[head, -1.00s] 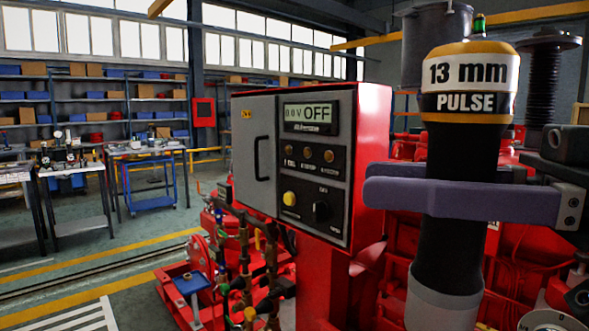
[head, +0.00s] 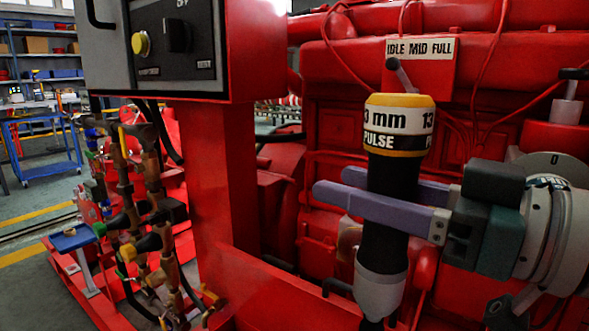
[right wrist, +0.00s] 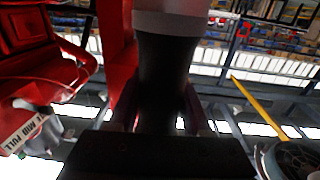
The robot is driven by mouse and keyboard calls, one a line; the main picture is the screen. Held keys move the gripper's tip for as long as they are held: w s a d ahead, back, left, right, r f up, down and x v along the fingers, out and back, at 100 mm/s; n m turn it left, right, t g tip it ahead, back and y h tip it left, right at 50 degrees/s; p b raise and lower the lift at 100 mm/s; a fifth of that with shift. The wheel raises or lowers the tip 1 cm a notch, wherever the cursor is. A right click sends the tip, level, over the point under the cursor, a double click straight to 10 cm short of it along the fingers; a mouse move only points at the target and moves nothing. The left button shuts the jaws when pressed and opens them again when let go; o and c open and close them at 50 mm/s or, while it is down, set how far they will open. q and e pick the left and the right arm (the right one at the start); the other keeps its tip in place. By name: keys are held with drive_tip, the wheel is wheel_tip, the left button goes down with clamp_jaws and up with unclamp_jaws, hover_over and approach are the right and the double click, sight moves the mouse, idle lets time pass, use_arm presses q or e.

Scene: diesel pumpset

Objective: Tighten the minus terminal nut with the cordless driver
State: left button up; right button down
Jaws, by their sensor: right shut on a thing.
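The cordless driver (head: 391,195) is upright, with a black body, a grey lower end and a yellow-and-white collar marked "13 mm" and "PULSE". My right gripper (head: 350,192) is shut on its black body, with one purple finger in front and one behind. In the right wrist view, the black driver body (right wrist: 163,75) stands between the fingers, and its grey band shows at the top. The driver is in front of the red engine. I cannot make out the minus terminal nut in any view. My left gripper is not in view.
A control panel (head: 160,45) on a red post (head: 228,180) stands left of the driver. The red engine (head: 340,90) fills the back, with a throttle plate (head: 420,50) and lever. Valves and pipes (head: 140,200) are at lower left. A blue cart (head: 45,145) is farther back.

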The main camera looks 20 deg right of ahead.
drive_tip(key=w+a+f+m+h+b, duration=0.1)
drive_tip(key=w+a+f+b, duration=0.1)
drive_tip(key=f+b, duration=1.1)
drive_tip(key=w+a+f+m+t+h+b, duration=0.1)
drive_tip(key=a+f+b, duration=0.1)
drive_tip(key=f+b, duration=1.2)
drive_tip(key=shift+w+a+f+t+h+b, duration=0.2)
drive_tip(key=shift+w+f+t+h+b, duration=0.15)
drive_tip(key=shift+b, duration=0.3)
drive_tip(key=shift+r, duration=0.15)
drive_tip(key=shift+f+b, duration=0.55)
drive_tip(key=shift+f, duration=1.8)
drive_tip(key=shift+r, duration=0.1)
